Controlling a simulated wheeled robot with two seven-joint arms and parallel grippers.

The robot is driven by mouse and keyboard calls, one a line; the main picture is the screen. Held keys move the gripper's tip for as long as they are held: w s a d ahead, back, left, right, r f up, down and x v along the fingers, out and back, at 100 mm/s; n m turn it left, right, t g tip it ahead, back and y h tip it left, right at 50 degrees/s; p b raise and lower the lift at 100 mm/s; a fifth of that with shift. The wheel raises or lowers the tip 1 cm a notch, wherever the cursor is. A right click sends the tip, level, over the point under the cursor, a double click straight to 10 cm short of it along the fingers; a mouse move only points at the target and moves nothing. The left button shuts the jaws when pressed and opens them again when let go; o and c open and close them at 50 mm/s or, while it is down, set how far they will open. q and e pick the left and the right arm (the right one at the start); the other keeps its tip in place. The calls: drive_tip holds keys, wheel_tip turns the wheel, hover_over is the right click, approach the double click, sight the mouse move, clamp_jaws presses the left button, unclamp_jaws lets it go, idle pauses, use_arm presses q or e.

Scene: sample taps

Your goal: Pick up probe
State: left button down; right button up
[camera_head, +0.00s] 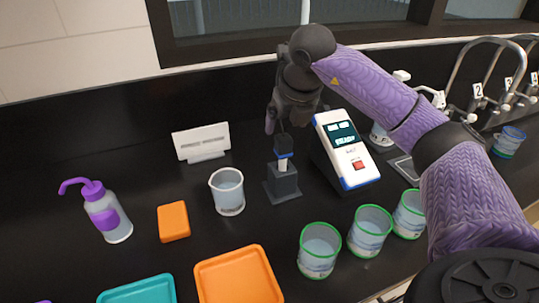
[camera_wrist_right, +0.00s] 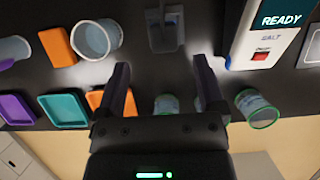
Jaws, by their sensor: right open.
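The probe (camera_head: 283,148) has a dark top, a blue ring and a white lower part. It stands upright in a dark holder (camera_head: 285,186) on the black bench. The holder (camera_wrist_right: 167,32) also shows at the top middle of the right wrist view, where the probe itself is hard to make out. My right gripper (camera_head: 284,122) is just above and behind the probe's top in the head view. In the wrist view its fingers (camera_wrist_right: 162,68) are spread wide with nothing between them. My left gripper is not in view.
A white and blue meter (camera_head: 346,150) stands close right of the holder. A beaker (camera_head: 228,194) is to its left. Green-rimmed cups (camera_head: 319,250) stand in front, near orange (camera_head: 238,280) and teal (camera_head: 140,290) trays. A wash bottle (camera_head: 106,213) is far left; taps are at right.

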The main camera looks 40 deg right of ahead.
sight(284, 138)
drive_tip(key=b+x, duration=0.2)
drive_tip(key=x, duration=0.6)
drive_tip(key=shift+d+f, duration=0.2)
drive_tip(key=shift+f, duration=0.1)
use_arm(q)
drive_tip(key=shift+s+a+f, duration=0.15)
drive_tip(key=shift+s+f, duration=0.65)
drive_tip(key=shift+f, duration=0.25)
use_arm(e)
clamp_jaws()
